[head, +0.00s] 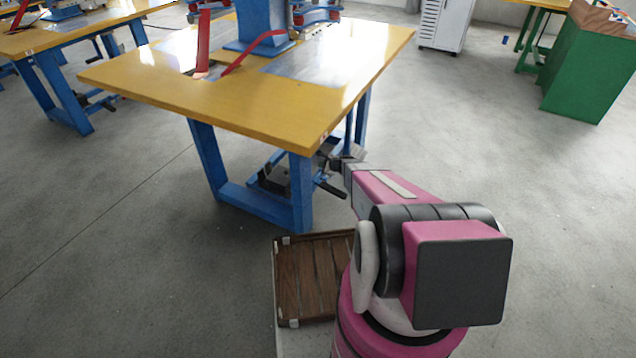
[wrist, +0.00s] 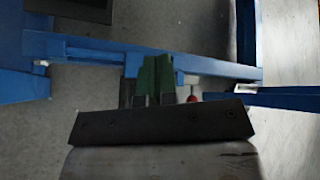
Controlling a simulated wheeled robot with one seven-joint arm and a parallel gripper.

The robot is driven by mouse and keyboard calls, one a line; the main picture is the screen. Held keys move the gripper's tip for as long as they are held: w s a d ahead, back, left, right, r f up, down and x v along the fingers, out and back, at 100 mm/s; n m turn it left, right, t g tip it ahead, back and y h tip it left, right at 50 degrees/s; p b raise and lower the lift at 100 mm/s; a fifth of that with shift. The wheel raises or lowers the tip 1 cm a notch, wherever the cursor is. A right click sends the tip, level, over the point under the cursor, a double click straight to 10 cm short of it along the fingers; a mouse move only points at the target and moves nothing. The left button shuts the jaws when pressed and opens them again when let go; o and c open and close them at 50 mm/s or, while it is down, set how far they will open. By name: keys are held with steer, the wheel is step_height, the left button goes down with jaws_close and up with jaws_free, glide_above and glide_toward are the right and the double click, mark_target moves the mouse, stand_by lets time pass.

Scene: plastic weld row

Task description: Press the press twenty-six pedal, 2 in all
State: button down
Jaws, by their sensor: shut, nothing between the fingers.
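A press table (head: 250,110) with a yellow top and blue legs stands in front of me. Under it, on the blue lower frame, is a dark grey pedal mechanism (head: 275,178); no press number is readable. My gripper (head: 338,162) is beside the table's near right leg, low under the edge of the top and to the right of the pedal mechanism. In the wrist view my gripper (wrist: 155,62) is shut and empty, its fingers in front of a blue crossbar (wrist: 215,68). I cannot tell whether it touches the pedal.
Another yellow table (head: 50,40) stands at the back left. A white cabinet (head: 445,22) and a green bench (head: 585,75) stand at the back right. The floor between is clear.

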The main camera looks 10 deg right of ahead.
mark_target(319, 182)
steer(key=shift+w+a+f, duration=0.15)
steer(key=shift+a+f, duration=0.1)
steer(key=shift+f, duration=1.2)
steer(key=shift+w+a+f, duration=0.2)
steer(key=shift+f, duration=1.2)
steer(key=shift+w+a+f, duration=0.15)
steer(key=shift+a+f, duration=0.1)
steer(key=shift+f, duration=1.2)
steer(key=shift+f, duration=0.15)
steer(key=shift+a+f, duration=0.1)
steer(key=shift+f, duration=0.15)
steer(key=shift+w+a+f, duration=0.1)
steer(key=shift+w+f, duration=0.1)
steer(key=shift+f, duration=0.95)
steer(key=shift+r, duration=0.1)
steer(key=shift+s+d+r, duration=0.1)
steer(key=shift+d+r, duration=0.05)
steer(key=shift+r, duration=0.5)
steer(key=shift+s+d+r, duration=0.1)
steer(key=shift+r, duration=0.6)
steer(key=shift+s+d+r, duration=0.15)
steer(key=shift+d+r, duration=0.05)
steer(key=shift+r, duration=1.05)
steer(key=shift+s+d+r, duration=0.15)
steer(key=shift+r, duration=1.05)
